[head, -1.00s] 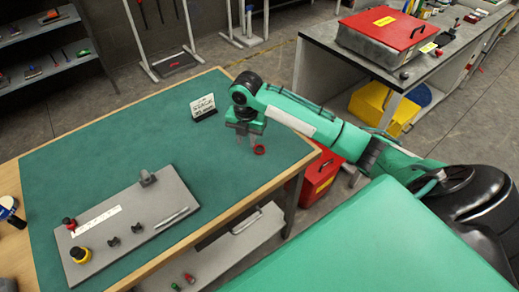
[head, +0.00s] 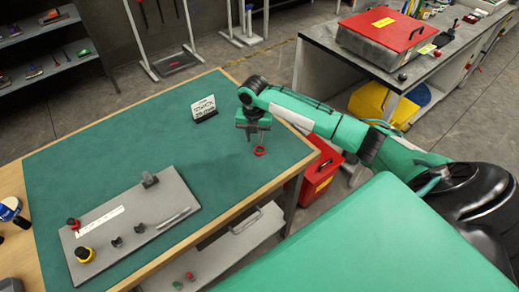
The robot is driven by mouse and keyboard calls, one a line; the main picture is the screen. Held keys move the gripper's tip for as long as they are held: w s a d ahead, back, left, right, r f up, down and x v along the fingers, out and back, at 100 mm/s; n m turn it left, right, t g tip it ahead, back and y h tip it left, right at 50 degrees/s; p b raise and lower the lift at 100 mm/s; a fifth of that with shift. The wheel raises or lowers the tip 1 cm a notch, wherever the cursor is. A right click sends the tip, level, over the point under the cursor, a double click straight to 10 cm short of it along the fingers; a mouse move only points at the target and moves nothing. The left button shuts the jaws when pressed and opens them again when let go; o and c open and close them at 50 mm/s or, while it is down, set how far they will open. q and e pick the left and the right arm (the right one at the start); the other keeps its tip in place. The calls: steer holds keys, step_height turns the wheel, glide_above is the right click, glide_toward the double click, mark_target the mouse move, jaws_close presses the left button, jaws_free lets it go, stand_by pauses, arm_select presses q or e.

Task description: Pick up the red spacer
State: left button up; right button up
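The red spacer (head: 259,151) is a small red ring lying on the green mat (head: 215,160), near the right part of the table. My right gripper (head: 255,143) points down just above and beside the spacer, its fingers apart with nothing visible between them. Its fingertips are close to the ring, but I cannot tell whether they touch it. My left gripper is not in view.
A small white sign (head: 204,108) stands left of my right gripper. A grey plate (head: 150,215) with several knobs and fittings lies at the mat's front left. A red box (head: 322,168) stands below the table's right edge. The mat's middle is clear.

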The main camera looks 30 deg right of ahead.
mark_target(255, 149)
step_height(255, 149, down, 4)
steer(key=shift+s+f+p, duration=0.1)
steer(key=shift+f+p, duration=0.1)
steer(key=shift+p, duration=0.75)
steer(key=shift+f, duration=0.25)
jaws_close()
